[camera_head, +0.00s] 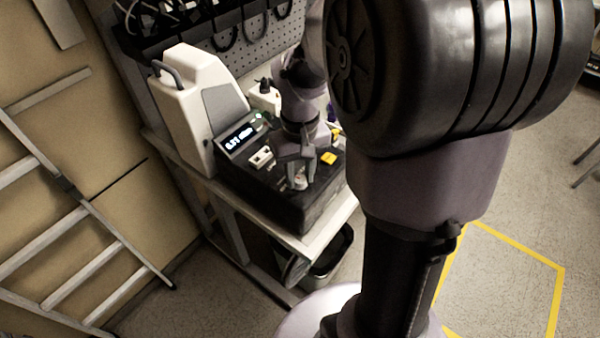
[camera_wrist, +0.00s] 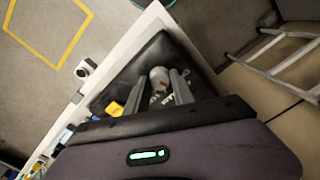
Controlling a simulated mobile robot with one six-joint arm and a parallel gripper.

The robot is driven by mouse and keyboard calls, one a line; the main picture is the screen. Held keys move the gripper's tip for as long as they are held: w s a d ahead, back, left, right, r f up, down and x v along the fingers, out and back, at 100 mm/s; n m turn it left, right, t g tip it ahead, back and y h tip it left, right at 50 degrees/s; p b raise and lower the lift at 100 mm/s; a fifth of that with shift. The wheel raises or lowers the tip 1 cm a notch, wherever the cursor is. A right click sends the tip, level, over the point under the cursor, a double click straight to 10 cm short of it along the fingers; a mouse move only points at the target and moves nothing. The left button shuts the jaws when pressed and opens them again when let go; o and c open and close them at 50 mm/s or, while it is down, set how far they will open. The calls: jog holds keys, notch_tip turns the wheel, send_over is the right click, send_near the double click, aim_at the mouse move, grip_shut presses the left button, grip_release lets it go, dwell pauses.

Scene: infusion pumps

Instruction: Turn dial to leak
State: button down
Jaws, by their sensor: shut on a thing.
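A black test box (camera_head: 262,202) lies on the bench, with a lit display panel (camera_head: 240,136) at its back. My gripper (camera_head: 299,178) points down at the front part of its top. In the wrist view, a small light-grey dial (camera_wrist: 159,76) shows between the two fingers of my gripper (camera_wrist: 159,88), which are shut on it. White markings, too small to read, lie around the dial. The dial's setting cannot be told. The dial (camera_head: 300,183) is partly hidden by the fingers in the head view.
A yellow block (camera_head: 328,158) and a white socket (camera_head: 262,157) sit on the box top. A white pump (camera_head: 190,105) stands behind at the left. A ladder (camera_head: 85,205) leans at the left. A bin (camera_head: 330,258) stands below the bench (camera_head: 322,233).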

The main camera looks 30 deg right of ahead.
aim_at(300, 178)
jog(key=m, duration=0.4)
jog(key=shift+m, duration=1.6)
jog(key=c, duration=1.1)
grip_release()
notch_tip(300, 178, up, 18)
jog(key=p, duration=0.7)
jog(key=shift+f, duration=0.25)
